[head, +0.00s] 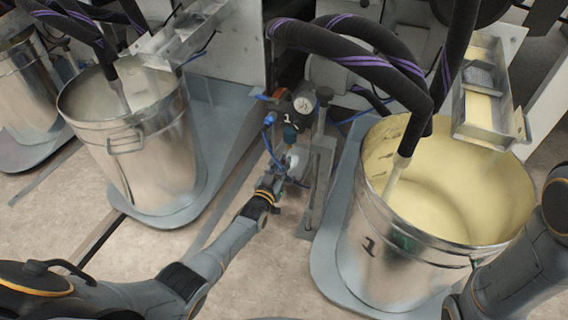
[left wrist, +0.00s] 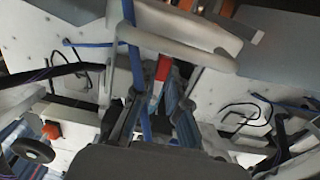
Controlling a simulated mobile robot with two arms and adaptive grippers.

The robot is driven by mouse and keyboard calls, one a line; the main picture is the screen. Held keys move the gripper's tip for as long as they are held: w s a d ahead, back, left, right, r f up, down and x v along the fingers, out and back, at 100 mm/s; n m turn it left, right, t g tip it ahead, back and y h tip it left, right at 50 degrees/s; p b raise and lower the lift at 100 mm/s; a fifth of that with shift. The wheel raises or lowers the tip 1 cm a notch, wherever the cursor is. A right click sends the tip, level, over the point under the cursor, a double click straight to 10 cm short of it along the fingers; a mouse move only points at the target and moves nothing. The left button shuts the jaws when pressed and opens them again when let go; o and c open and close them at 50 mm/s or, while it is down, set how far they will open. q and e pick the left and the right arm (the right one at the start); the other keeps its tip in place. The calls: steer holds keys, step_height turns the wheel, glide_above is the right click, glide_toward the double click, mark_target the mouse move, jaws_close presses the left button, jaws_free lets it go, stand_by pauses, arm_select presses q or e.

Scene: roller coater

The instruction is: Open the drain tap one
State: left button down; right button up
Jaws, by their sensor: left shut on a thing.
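A bucket (head: 362,218) marked 1, with pale yellow liquid, stands to the right on a grey base. Another metal bucket (head: 150,165) stands to the left. A metal post (head: 319,180) rises just right of my gripper. Black hoses (head: 340,45) arch overhead.

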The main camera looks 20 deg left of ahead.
stand_by(0.5)
arm_select(q)
steer(key=c, duration=1.3)
jaws_free()
steer(key=shift+c, duration=0.2)
step_height(320, 180, up, 10)
steer(key=shift+f, duration=0.1)
